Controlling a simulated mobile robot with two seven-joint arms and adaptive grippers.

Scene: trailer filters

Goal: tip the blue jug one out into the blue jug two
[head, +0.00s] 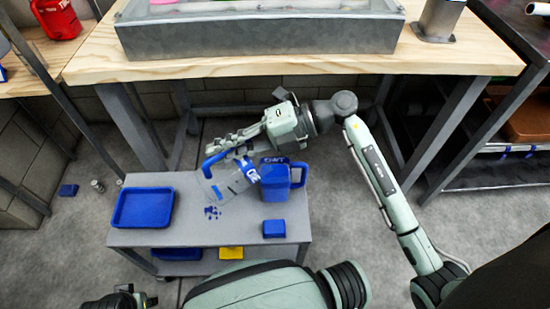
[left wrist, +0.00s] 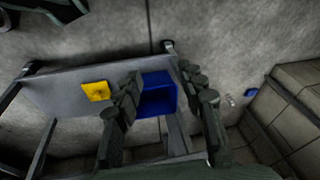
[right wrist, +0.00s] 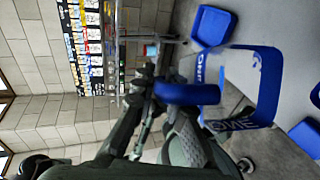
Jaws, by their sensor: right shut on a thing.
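Jug one (head: 228,187) is a see-through jug with a blue handle and blue lettered band. My right gripper (head: 212,158) is shut on its handle, and the jug is tilted above the grey cart. In the right wrist view its blue handle (right wrist: 187,93) and clear body (right wrist: 240,82) show close up. Jug two (head: 275,183), blue with white lettering and a handle, stands upright on the cart just right of jug one. Small blue pieces (head: 212,212) show beneath jug one; whether they lie inside it or on the cart is unclear. My left gripper (left wrist: 160,78) is open and empty.
On the grey cart (head: 180,238) are a blue tray (head: 143,208) at the left and a small blue box (head: 274,228) at the front right. A yellow item (head: 231,253) shows on the lower shelf. The wooden workbench (head: 280,68) stands behind.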

